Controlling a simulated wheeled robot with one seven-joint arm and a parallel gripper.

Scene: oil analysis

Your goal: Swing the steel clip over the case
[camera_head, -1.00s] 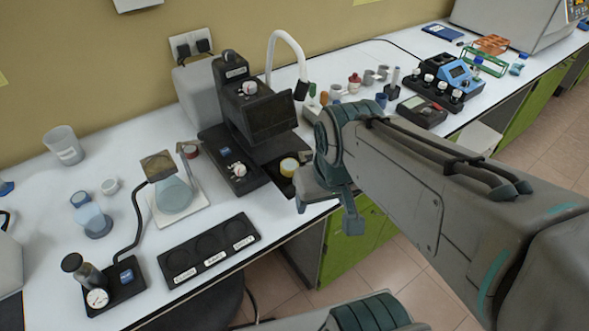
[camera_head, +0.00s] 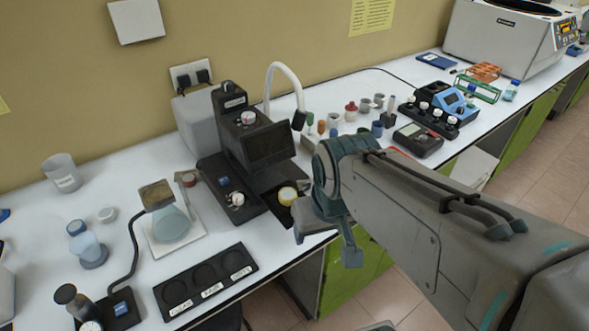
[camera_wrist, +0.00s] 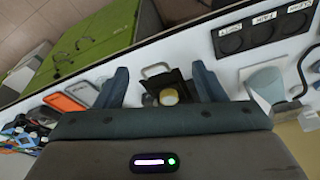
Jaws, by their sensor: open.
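My gripper (camera_wrist: 161,82) is open and empty in the wrist view, its two blue-grey fingers spread to either side of the case. The case (camera_wrist: 178,80) looks like a small dark block with a yellow round part (camera_wrist: 168,98). A thin steel clip (camera_wrist: 156,66), shaped like a loop, sticks out from the case's edge between the fingers, apart from both. In the head view my gripper (camera_head: 326,238) hangs at the table's front edge, just right of the yellow round part (camera_head: 288,195). The clip cannot be made out there, and my gripper and arm hide part of that area.
A black instrument (camera_head: 258,145) stands behind the case. A black tray with three round wells (camera_head: 205,283) and a flask (camera_head: 171,222) are to the left. Small cups and a blue device (camera_head: 455,80) stand to the right. Open floor lies before the table.

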